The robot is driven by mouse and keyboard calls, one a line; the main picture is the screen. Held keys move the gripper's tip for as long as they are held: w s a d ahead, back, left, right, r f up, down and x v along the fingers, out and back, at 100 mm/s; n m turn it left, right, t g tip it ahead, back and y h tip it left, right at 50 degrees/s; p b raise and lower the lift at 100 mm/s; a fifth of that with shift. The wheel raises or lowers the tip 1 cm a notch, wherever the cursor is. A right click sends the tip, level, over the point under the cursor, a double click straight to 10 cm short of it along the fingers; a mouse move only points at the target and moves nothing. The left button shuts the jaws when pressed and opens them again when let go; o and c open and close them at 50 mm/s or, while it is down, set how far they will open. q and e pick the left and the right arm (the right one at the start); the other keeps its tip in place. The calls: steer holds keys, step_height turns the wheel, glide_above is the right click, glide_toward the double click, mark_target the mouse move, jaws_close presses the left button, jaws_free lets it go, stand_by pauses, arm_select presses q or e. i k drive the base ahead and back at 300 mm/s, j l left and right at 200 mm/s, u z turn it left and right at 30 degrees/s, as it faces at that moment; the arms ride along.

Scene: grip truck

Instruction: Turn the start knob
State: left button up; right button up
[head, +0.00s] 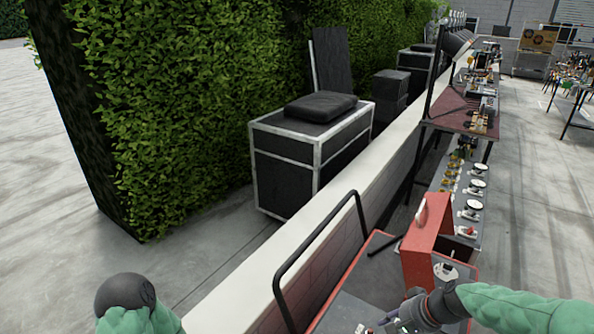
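I cannot make out a start knob for certain. A red box-like case (427,240) with a pale handle stands on the cart at the lower right. A small white device (445,271) lies at its base, too small to tell in detail. My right gripper (393,319) is at the bottom edge, low over the cart top and left of the red case's base. Its fingers are partly cut off, so its opening and any contact are unclear. Of my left arm only a dark rounded joint and green sleeve show at the lower left; its gripper is out of view.
The cart (340,308) has a dark tube handle (315,245) rising at its left. A low white-topped wall (335,200) runs behind it. A black flight case (300,160) stands beyond by the hedge (180,110). Tables with small parts (470,120) stretch away right. Open floor (535,190) lies right.

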mark_target(447, 266)
steer(key=k+l, duration=0.15)
steer(key=l, duration=0.15)
steer(key=k+l, duration=0.15)
steer(key=l, duration=0.2)
steer(key=k+l, duration=0.1)
steer(key=l, duration=0.2)
steer(key=k+l, duration=0.15)
steer(key=l, duration=0.15)
